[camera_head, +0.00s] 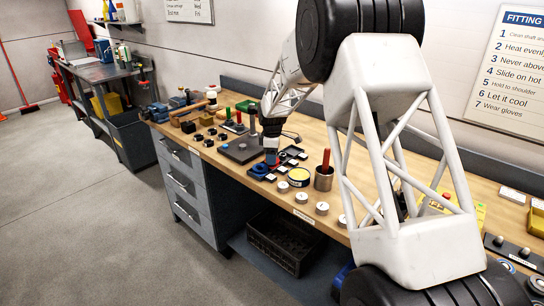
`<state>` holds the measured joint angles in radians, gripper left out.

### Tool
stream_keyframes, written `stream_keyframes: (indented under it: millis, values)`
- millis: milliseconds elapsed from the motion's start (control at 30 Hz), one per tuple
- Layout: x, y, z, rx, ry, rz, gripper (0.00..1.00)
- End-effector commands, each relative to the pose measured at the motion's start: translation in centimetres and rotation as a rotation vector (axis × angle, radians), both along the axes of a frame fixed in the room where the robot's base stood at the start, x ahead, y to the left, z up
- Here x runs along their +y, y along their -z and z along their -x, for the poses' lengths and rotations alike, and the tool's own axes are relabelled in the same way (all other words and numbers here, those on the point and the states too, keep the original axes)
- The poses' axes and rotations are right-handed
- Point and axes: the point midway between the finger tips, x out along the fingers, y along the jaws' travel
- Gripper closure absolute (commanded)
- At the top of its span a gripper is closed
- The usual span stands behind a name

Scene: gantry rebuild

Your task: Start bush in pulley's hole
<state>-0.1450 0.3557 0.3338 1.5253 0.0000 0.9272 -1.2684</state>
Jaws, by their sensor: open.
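My gripper (271,151) hangs over the workbench at the left middle of the view, small and far off, pointing down. It is open. Its fingertips are close above or beside a group of small blue and black parts (260,170) on the bench. The pulley and its hole cannot be told apart with certainty among these parts at this size. The bush cannot be picked out either, and the gap between the fingers is too small to see into.
The wooden workbench (262,202) is crowded. A dark plate with a post (240,149) stands left of my gripper. Several pale round pieces (301,198) lie near the front edge.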

Motion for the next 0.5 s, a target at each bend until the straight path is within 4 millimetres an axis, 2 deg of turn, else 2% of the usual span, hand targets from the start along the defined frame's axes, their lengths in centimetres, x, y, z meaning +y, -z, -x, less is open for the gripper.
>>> stream_keyframes:
  millis: [167, 500]
  values:
    - [0.0, -1.1, -0.1, -0.002, 0.000, -0.001, 0.40]
    - [0.0, -5.3, 0.0, -0.002, 0.000, -0.001, 0.40]
